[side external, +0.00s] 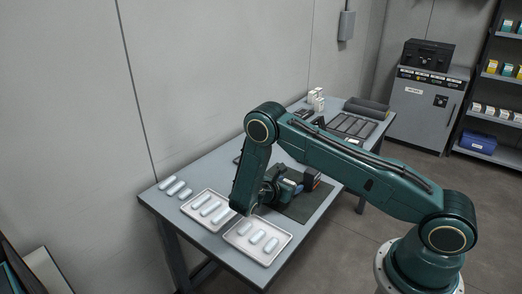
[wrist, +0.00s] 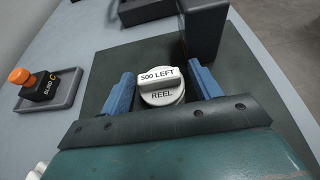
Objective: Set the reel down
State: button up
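The white reel (wrist: 162,97), marked "REEL" with a "500 LEFT" label on its upper part, shows in the wrist view between the two blue fingers of my gripper (wrist: 161,84). The fingers flank it closely on the left and right. I cannot tell whether they touch it, or whether it rests on the dark mat (wrist: 110,62) behind it. In the side view my gripper is low over the table around the dark mat (side external: 304,206), and the reel cannot be made out there.
A black block with an orange knob, marked "BLIND C" (wrist: 42,85), sits on a grey tray (wrist: 67,94) left of the mat. Dark blocks (wrist: 203,30) stand beyond the reel. In the side view, trays (side external: 236,240) of pale cylinders lie at the table's near end.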

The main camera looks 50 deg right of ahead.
jog(key=c, duration=0.8)
jog(key=shift+r, duration=0.15)
notch_tip(320, 180, up, 20)
dwell(0.4)
dwell(0.5)
